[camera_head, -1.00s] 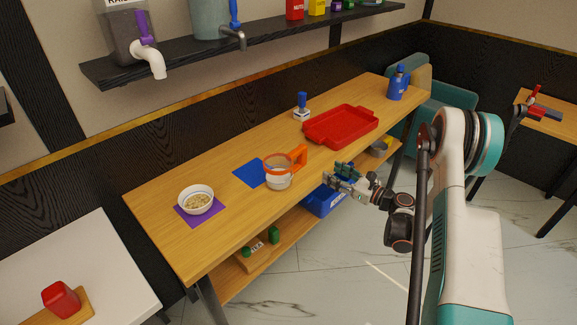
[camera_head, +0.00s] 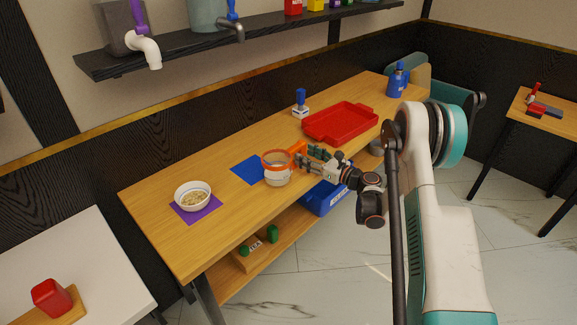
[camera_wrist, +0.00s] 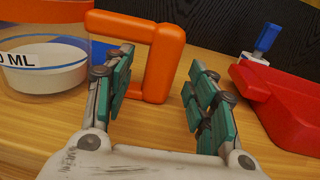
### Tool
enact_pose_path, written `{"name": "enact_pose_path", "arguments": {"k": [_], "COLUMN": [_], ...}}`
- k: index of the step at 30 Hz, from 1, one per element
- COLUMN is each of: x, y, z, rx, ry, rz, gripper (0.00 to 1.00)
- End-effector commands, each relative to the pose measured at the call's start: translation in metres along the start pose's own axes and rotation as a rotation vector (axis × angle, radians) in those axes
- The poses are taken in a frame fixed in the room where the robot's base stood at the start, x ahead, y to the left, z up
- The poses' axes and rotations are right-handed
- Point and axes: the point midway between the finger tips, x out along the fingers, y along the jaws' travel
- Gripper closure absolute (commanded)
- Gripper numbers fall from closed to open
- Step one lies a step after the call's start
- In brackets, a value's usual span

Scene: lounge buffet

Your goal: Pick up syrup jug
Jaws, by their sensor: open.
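A clear jug with an orange rim and orange handle (camera_head: 277,172) stands upright near the front edge of the wooden buffet table. It fits the syrup jug best, though I cannot read that name on it. In the wrist view, the jug's orange handle (camera_wrist: 163,62) shows between and just ahead of my fingers, and a white band reading "0 ML" (camera_wrist: 45,66) is at the left. My gripper (camera_head: 305,158) is open at the handle side of the jug, with its green-padded fingers (camera_wrist: 160,80) on either side of the handle's upright bar. I cannot tell whether they touch it.
A red tray (camera_head: 341,121) lies to the right of my gripper, close to the right finger in the wrist view. A blue mat (camera_head: 247,169) is behind the jug. A white bowl (camera_head: 192,197) sits on a purple mat. A blue-handled stamp-like item (camera_head: 300,104) stands behind.

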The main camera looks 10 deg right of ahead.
Motion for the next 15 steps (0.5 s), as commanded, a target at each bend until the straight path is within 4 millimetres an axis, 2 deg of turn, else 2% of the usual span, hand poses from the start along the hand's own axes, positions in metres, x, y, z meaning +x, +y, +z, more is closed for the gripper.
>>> {"name": "enact_pose_path", "arguments": {"k": [4,11,15], "x": [0.020,0.022,0.022], "y": [0.000,0.000,0.000], "z": [-0.002,0.000,0.000], "rx": [0.000,0.000,0.000], "ry": [0.000,0.000,0.000], "rz": [0.002,-0.001,0.000], "gripper": [0.48,0.48,0.78]}}
